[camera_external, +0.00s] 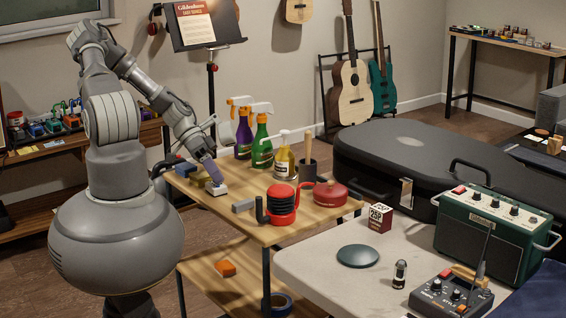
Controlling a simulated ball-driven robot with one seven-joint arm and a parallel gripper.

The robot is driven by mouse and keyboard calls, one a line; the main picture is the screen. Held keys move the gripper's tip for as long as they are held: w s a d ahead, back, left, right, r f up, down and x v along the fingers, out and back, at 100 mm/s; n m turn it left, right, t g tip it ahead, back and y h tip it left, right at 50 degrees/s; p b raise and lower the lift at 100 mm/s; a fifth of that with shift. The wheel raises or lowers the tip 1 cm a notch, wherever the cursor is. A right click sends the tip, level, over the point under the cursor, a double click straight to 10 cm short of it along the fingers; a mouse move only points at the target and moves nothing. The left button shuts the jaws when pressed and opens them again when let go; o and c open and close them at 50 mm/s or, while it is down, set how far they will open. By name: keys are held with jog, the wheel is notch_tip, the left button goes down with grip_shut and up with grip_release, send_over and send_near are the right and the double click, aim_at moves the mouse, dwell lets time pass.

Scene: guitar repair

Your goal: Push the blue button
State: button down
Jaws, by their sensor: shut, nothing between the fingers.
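My gripper (213,176) is shut and empty. It points down at the left part of the wooden table (318,212), among small blocks. A bluish-purple part shows at the end of my arm, and a small white piece (219,190) lies right at its tip. I cannot tell whether the tip touches this piece. No blue button can be made out clearly; it may be small or hidden by my gripper.
Spray bottles (244,134) stand behind my gripper. A grey block (243,205), a red-and-black mug-like object (281,204) and a red lidded pot (330,194) stand to its right. A guitar case (410,150) and a green amplifier (490,230) are farther right.

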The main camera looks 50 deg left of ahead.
aim_at(216, 186)
jog(key=shift+r, duration=0.1)
jog(key=shift+r+p, duration=0.5)
jog(key=shift+p, duration=0.3)
notch_tip(216, 186, up, 6)
jog(key=p, duration=0.6)
jog(key=shift+a, duration=0.1)
